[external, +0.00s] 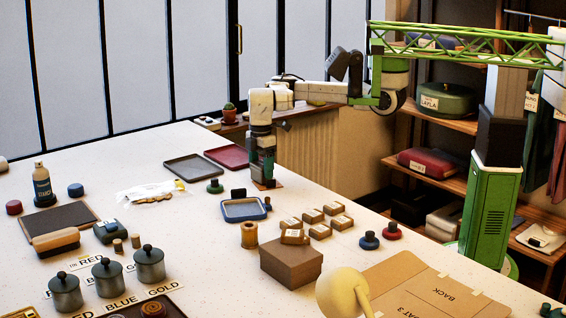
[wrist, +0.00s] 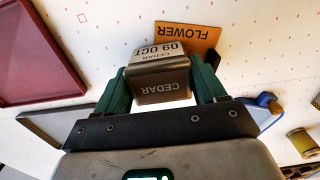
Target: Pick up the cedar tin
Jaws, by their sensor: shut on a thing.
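The cedar tin (wrist: 160,78) is a small grey-brown box with a pale label reading CEDAR and 09 OCT, and CEDAR again on its near face. In the wrist view my gripper (wrist: 163,88) has its green fingers closed on both sides of it. In the external view my gripper (external: 264,180) points down at the far right part of the table, above or at an orange card; the tin there is mostly hidden by the fingers. I cannot tell whether the tin touches the table. The orange FLOWER card (wrist: 188,40) shows just beyond the tin.
A red tray (external: 228,156) and dark tray (external: 190,168) lie left of my gripper.

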